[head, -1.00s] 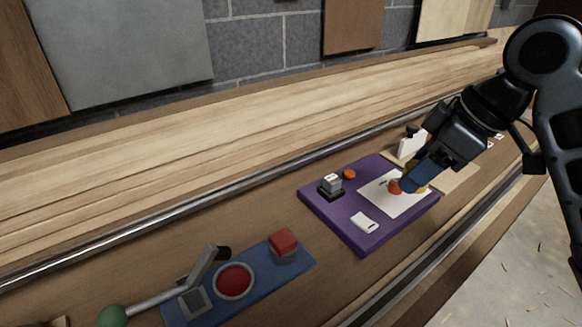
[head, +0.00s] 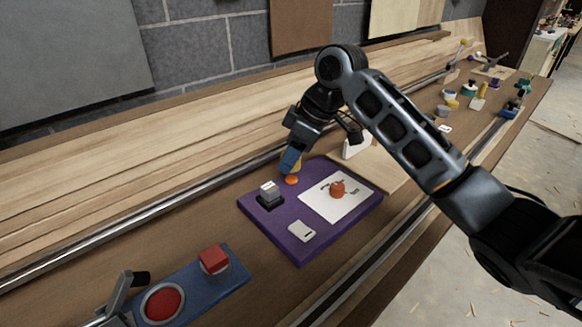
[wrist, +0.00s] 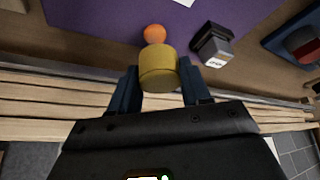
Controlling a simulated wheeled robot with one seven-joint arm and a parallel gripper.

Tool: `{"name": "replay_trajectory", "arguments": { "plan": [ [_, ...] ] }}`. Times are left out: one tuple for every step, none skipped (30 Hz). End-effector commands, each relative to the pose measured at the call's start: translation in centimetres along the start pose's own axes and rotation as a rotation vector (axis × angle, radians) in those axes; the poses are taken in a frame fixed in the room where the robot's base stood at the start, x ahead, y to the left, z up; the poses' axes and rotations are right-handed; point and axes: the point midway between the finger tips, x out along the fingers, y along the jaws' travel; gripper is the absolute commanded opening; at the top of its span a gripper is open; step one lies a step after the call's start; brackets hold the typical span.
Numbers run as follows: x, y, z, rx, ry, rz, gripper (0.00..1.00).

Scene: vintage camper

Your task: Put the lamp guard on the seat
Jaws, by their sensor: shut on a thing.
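My gripper (head: 289,168) is shut on a yellow cylinder (wrist: 158,68), which I take to be the lamp guard. In the head view only a bit of its yellow shows beside the blue fingers. It is over the back edge of a purple board (head: 258,228). A small round orange piece (head: 291,180) is on the board just below the fingers. It also shows right beside the cylinder in the wrist view (wrist: 155,33). Another orange piece (head: 337,188) stands on a white sheet (head: 350,206) on the board. I cannot tell which part is the seat.
A dark block with a white label (head: 269,195) and a white tag (head: 302,231) are on the board. A blue panel (head: 232,280) with red buttons lies at front left. A white upright piece (head: 356,147) stands behind the board.

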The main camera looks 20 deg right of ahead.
Motion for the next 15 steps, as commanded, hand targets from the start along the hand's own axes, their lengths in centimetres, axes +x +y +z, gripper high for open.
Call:
{"name": "replay_trajectory", "arguments": {
  "plan": [
    [0.1,0.1,-0.1,-0.001,0.0,0.0,0.18],
    [0.3,0.1,0.0,-0.001,0.0,0.0,0.18],
    [0.5,0.1,0.1,0.0,0.0,0.0,0.18],
    [0.8,0.1,0.2,0.0,0.0,0.0,0.18],
    [1.0,0.1,0.3,0.001,0.0,-0.001,0.18],
    [1.5,0.1,0.6,0.001,-0.001,-0.001,0.18],
    [1.9,0.1,0.8,0.0,-0.001,-0.001,0.18],
    [2.3,0.1,0.9,0.0,-0.001,-0.001,0.18],
    [2.8,0.1,1.2,0.001,-0.002,0.0,0.18],
    [3.2,0.1,1.3,0.001,-0.001,0.0,0.18],
    [3.5,0.1,1.5,0.001,-0.001,0.0,0.18],
    [3.7,0.1,1.6,0.001,-0.001,0.0,0.18],
    [3.8,0.1,1.6,0.0,-0.001,0.001,0.18],
    [3.8,0.1,1.6,0.0,0.0,0.001,0.18],
    [3.8,0.1,1.6,-0.001,0.0,0.001,0.18]
  ]
}}
